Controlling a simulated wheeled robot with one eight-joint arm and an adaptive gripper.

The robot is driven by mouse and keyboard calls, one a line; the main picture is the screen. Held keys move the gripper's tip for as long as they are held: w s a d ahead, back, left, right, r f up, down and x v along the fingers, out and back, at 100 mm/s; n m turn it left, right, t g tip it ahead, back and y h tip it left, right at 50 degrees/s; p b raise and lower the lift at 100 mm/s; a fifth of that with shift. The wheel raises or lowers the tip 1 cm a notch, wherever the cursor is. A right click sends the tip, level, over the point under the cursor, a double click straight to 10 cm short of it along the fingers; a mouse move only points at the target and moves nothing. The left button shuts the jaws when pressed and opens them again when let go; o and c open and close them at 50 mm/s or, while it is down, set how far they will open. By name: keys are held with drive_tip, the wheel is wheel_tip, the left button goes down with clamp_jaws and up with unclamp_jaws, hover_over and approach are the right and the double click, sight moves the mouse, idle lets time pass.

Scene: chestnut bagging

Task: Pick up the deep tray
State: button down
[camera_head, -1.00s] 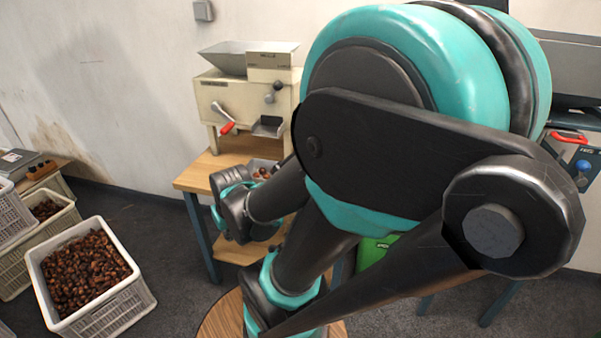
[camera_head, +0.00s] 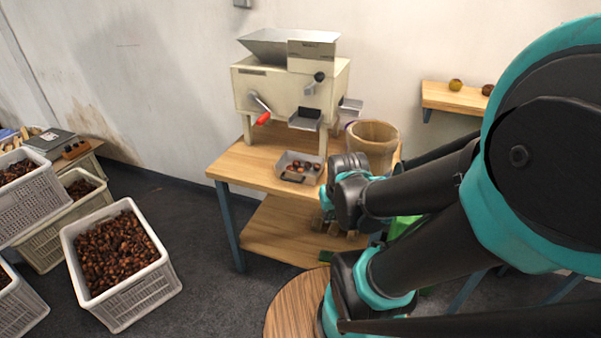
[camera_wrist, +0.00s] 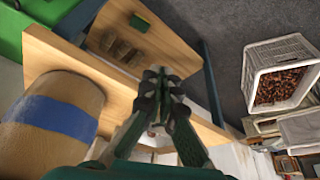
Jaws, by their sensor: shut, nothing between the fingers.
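A grey metal tray (camera_head: 287,175) with a few chestnuts in it sits on the wooden table below the sorting machine; it appears to be the deep tray. My gripper is shut and empty in the wrist view (camera_wrist: 160,75), its fingertips together over the table. In the head view my wrist is just right of the tray, and the fingers are mostly hidden by it. In the wrist view the tray is largely hidden behind my fingers.
The cream machine (camera_head: 290,85) stands behind the tray. A tan basket-like container (camera_head: 374,138) stands right of it and, with a blue band, in the wrist view (camera_wrist: 50,120). A white crate of chestnuts (camera_head: 150,285) is on the floor left, with clear floor beside the table.

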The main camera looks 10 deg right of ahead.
idle(0.4)
drive_tip(key=c, duration=2.1)
unclamp_jaws()
drive_tip(key=shift+w, duration=0.1)
drive_tip(key=w+a+r+n+g, duration=0.15)
drive_tip(key=w+r+n, duration=0.25)
drive_tip(key=w, duration=0.4)
drive_tip(key=w+a+r+n, duration=0.3)
drive_tip(key=w+r, duration=0.1)
drive_tip(key=w, duration=0.4)
drive_tip(key=w+a+r+n+g, duration=0.1)
drive_tip(key=w+a+r+n, duration=0.25)
drive_tip(key=w, duration=0.45)
hover_over(293, 176)
drive_tip(key=shift+n, duration=0.45)
drive_tip(key=f, duration=1.1)
drive_tip(key=shift+s+a+f, duration=0.1)
drive_tip(key=shift+s+a, duration=0.1)
drive_tip(key=shift+s, duration=0.15)
drive_tip(key=shift+w+d+f, duration=0.15)
drive_tip(key=shift+f, duration=1.15)
drive_tip(key=shift+w+d+f, duration=0.15)
drive_tip(key=shift+f, duration=1.15)
clamp_jaws()
